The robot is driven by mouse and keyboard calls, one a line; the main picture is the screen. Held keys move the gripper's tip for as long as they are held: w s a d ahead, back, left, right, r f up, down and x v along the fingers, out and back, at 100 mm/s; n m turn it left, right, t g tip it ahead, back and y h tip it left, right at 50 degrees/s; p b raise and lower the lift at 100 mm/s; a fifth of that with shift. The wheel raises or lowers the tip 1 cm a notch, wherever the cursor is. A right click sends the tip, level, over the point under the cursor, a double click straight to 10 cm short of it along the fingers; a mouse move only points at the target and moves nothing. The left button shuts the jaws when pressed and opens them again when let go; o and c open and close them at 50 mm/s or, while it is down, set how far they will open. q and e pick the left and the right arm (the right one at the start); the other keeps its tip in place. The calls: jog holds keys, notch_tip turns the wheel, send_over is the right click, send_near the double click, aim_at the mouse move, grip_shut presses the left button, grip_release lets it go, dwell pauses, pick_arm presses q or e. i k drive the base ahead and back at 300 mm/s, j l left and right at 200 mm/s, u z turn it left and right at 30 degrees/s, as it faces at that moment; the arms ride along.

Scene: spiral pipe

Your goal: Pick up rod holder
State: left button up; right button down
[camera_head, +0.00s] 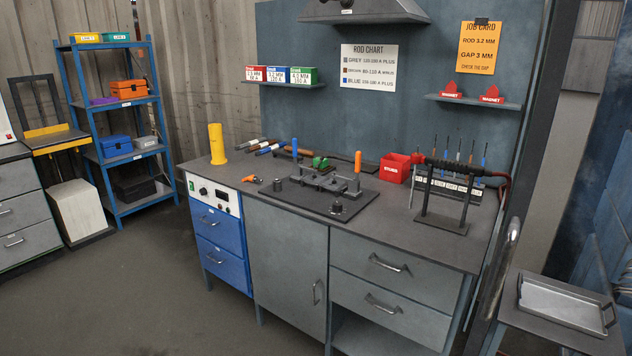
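A thick black handle-like piece (458,171), which looks like the rod holder, lies across the top of a dark metal stand (443,222) at the right end of the workbench. Neither of my grippers is in view. Nothing is seen touching the holder apart from the stand.
The grey workbench (420,235) carries a dark fixture plate (310,200), a red box (394,168), a rack of thin rods (455,185) and a yellow cylinder (217,145). A small table with a metal tray (562,300) stands at right. Floor at front left is clear.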

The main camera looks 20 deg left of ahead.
aim_at(452, 165)
jog(key=z, duration=0.25)
jog(key=i+j+z, duration=0.25)
jog(key=j+z, duration=0.3)
jog(key=i+j+z, duration=0.25)
jog(key=j+z, duration=0.3)
jog(key=j, duration=0.15)
jog(key=k, duration=0.05)
